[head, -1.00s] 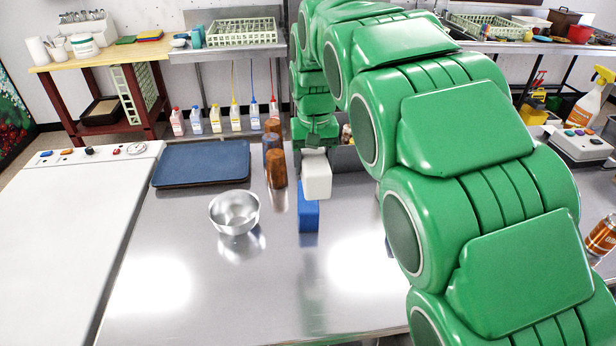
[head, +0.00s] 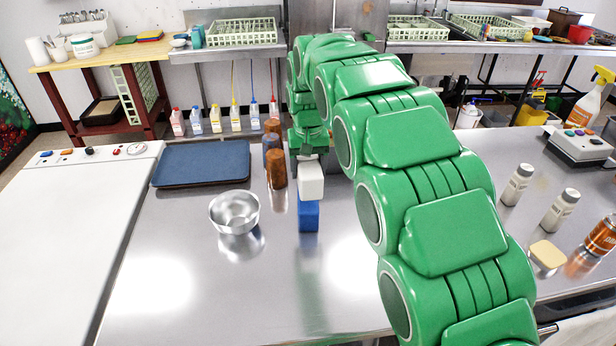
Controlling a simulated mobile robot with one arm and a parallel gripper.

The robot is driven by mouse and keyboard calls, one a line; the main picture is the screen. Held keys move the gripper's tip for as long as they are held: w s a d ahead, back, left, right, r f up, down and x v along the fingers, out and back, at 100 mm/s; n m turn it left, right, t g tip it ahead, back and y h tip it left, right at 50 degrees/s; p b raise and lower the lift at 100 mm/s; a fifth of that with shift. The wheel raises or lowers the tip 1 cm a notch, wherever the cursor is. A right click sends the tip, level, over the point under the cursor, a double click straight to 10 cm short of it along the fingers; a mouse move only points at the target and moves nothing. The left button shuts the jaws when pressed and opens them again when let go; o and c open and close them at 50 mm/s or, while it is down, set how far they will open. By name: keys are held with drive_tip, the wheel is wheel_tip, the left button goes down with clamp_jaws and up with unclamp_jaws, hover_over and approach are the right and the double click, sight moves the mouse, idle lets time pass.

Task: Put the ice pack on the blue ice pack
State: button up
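The white ice pack (head: 311,182) is a small block hanging upright under my gripper (head: 309,160). The gripper's fingertips are at the pack's upper end and appear shut on it, though they are small and partly hidden. The blue ice pack (head: 308,217) stands on the steel table directly below. The white pack's lower edge meets or overlaps the blue pack's top in the head view. I cannot tell whether the two touch or a small gap is left.
Brown and blue-grey tumblers (head: 277,169) stand close left of the packs. A steel bowl (head: 235,211) and a dark blue tray (head: 203,163) are farther left. White bottles (head: 560,209) and a yellow sponge (head: 547,255) are at right. The table front is clear.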

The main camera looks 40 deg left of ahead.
sight(308, 160)
drive_tip(key=shift+w+a+f, duration=0.1)
drive_tip(key=shift+a+f, duration=0.05)
drive_tip(key=shift+f, duration=1.55)
drive_tip(key=shift+f, duration=0.2)
drive_tip(key=o, duration=1.4)
drive_tip(key=shift+c, duration=0.2)
drive_tip(key=shift+r, duration=0.1)
wheel_tip(308, 160, up, 12)
drive_tip(key=shift+f, duration=0.15)
drive_tip(key=shift+r, duration=0.2)
